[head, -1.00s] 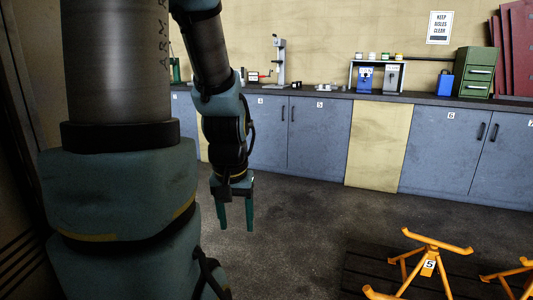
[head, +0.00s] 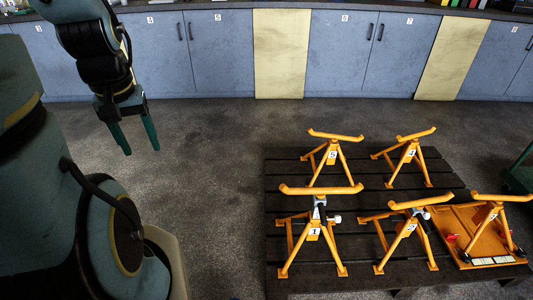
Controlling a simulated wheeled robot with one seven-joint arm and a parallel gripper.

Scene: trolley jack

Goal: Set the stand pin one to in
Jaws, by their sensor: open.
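Stand one (head: 314,240) is an orange stand with a label reading 1. It stands upright at the front left of a dark slatted pallet (head: 355,282) in the head view. Near its top are a grey collar, a dark bar and a small pale knob (head: 336,218), perhaps the pin, sticking out to the right. Whether the pin is in or out is too small to tell. My gripper (head: 141,150) hangs at the upper left, fingers down, open and empty. It is well to the left of stand one and apart from it.
Several similar orange stands share the pallet; stand two (head: 408,232) is right of stand one and stand five (head: 329,160) behind it. An orange tray (head: 466,246) lies at the right. Blue-grey cabinets (head: 336,55) line the back. Floor left of the pallet is clear.

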